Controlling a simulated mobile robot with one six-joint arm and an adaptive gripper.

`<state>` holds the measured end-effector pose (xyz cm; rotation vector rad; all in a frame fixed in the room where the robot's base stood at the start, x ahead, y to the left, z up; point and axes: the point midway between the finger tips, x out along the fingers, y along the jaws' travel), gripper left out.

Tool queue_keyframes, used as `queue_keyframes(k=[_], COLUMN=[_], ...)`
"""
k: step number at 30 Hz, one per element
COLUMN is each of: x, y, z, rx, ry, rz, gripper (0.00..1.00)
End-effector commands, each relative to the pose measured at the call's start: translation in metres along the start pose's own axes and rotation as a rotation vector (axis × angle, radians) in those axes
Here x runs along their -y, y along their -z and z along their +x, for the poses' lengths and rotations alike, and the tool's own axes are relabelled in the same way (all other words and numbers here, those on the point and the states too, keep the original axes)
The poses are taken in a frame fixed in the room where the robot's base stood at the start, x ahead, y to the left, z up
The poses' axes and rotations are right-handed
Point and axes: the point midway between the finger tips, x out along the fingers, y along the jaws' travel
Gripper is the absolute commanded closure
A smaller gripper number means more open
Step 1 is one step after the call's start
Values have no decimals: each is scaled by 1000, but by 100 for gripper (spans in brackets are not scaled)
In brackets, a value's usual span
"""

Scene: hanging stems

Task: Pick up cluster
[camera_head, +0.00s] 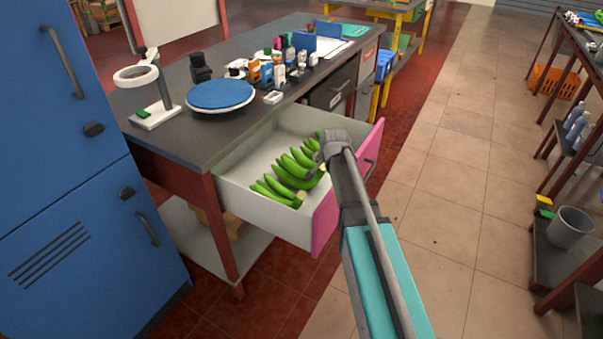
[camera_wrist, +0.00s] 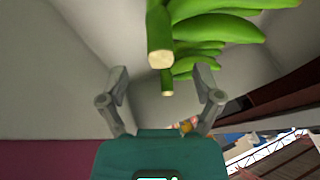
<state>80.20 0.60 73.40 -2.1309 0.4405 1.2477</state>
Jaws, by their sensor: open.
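A cluster of green bananas (camera_head: 292,172) lies in the open drawer (camera_head: 233,196) of the workbench, with several fruits fanned to the left. In the wrist view the green cluster (camera_wrist: 215,35) fills the upper middle and right. Its thick cut stem (camera_wrist: 159,40) points down toward my gripper (camera_wrist: 162,84). The two fingers are apart, one on each side below the stem end, with nothing visibly held between them. In the head view my gripper (camera_head: 322,158) is at the drawer's right part, beside the bananas; the wrist partly hides its fingers.
The drawer has pale walls and a pink front (camera_head: 326,222). The grey workbench (camera_head: 165,137) above carries a blue round disc (camera_head: 220,94), a magnifier lamp (camera_head: 150,92) and several small bottles. A blue cabinet (camera_head: 75,190) stands at the left. Open tiled floor lies to the right.

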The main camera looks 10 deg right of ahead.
Motion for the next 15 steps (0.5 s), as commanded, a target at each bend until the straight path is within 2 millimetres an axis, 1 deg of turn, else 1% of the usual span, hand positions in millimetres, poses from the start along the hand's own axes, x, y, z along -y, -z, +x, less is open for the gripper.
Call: queue_keyframes(k=[1, 9, 15], x=[-1, -2, -2], y=[0, 2, 2], z=[5, 29, 44], rx=[0, 0, 0], ry=[0, 0, 0], rz=[0, 1, 1], gripper=[17, 17, 17])
